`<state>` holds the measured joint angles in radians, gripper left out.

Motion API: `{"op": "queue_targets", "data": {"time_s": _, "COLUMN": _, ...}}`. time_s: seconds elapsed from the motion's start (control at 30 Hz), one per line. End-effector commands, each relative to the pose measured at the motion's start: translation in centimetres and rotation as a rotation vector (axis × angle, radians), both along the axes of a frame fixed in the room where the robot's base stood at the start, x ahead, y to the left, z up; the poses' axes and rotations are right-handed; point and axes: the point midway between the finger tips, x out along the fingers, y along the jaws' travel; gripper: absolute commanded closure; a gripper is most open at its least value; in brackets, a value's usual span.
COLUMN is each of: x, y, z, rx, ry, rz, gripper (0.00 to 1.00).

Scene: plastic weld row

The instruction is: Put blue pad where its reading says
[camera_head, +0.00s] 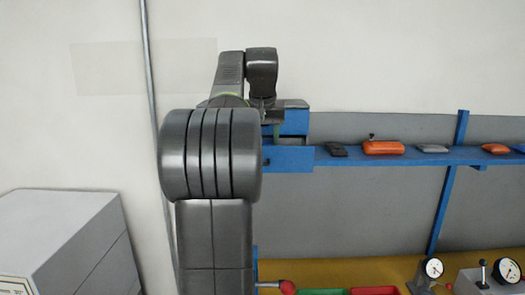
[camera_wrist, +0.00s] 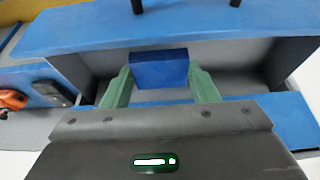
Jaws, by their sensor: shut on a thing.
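In the wrist view the blue pad (camera_wrist: 158,70) is a plain blue block between the two green fingers of my gripper (camera_wrist: 160,86). The gripper is shut on it. The pad is in or just over a blue-walled compartment with a grey inside (camera_wrist: 226,62); I cannot tell whether it touches the bottom. In the head view this blue box (camera_head: 288,158) is at the left end of the shelf, and my arm hides much of it. The pad itself is hidden there. Two dial gauges (camera_head: 433,267) (camera_head: 508,270) stand at lower right; their readings are too small to make out.
Below are a green tray (camera_head: 322,292) and a red tray (camera_head: 374,291). A grey cabinet (camera_head: 62,240) stands at left.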

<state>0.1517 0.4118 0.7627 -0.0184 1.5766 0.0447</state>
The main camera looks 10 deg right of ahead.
Motion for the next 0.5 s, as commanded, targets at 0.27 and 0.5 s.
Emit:
{"op": "queue_targets", "data": {"time_s": 0.27, "x": -0.1, "y": 0.0, "z": -2.0, "rx": 0.000, "ry": 0.000, "rz": 0.000, "gripper": 0.73}}
{"op": "queue_targets", "data": {"time_s": 0.5, "x": 0.1, "y": 0.0, "z": -4.5, "rx": 0.000, "ry": 0.001, "rz": 0.000, "gripper": 0.73}}
